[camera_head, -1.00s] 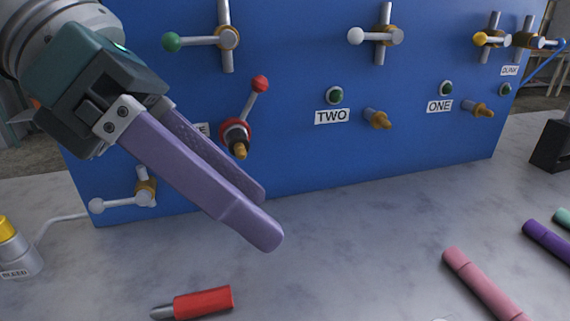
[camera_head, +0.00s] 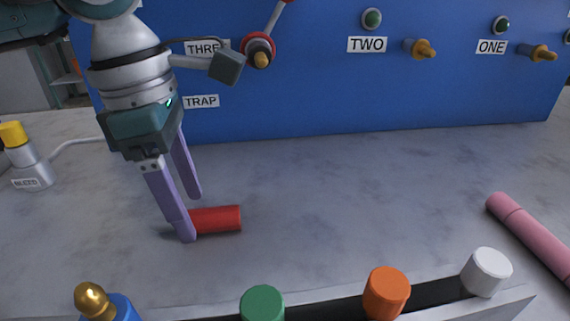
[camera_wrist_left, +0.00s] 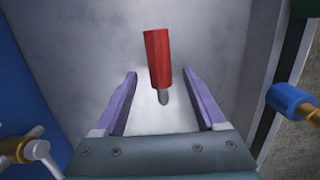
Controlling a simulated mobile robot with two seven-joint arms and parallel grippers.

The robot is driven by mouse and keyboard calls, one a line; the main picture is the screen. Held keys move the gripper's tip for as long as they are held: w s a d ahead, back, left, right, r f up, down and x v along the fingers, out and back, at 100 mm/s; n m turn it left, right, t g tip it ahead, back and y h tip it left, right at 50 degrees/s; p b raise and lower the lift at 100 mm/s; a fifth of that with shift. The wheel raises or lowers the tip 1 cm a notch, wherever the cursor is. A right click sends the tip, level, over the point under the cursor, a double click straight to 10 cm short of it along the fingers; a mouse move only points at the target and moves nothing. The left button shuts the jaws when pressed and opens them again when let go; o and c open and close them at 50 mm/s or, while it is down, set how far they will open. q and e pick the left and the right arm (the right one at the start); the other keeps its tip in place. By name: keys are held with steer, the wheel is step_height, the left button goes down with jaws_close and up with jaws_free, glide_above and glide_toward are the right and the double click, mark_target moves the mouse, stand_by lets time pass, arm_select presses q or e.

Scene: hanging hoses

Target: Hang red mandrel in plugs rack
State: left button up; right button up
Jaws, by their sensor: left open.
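The red mandrel (camera_head: 218,219) lies on its side on the grey worktop, below the blue panel. Its grey metal tip shows in the left wrist view, where the red body (camera_wrist_left: 157,58) points away from me. My left gripper (camera_head: 192,217) is open and points down at the mandrel's tip end, low over the worktop. In the wrist view its purple fingers (camera_wrist_left: 162,82) stand either side of the tip, apart from it. The near finger hides the tip in the head view. The plugs rack (camera_head: 330,308) runs along the bottom edge, partly cut off. My right gripper is not in view.
Green (camera_head: 263,304), orange (camera_head: 386,291) and white (camera_head: 487,271) plugs stand in the rack. A pink cylinder (camera_head: 530,237) lies at right. The yellow-capped BLEED fitting (camera_head: 27,160) stands at left. The blue panel (camera_head: 330,90) with valves closes off the back. The middle worktop is clear.

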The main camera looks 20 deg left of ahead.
arm_select(q)
steer(key=shift+d+f, duration=0.1)
steer(key=shift+f, duration=0.7)
jaws_close()
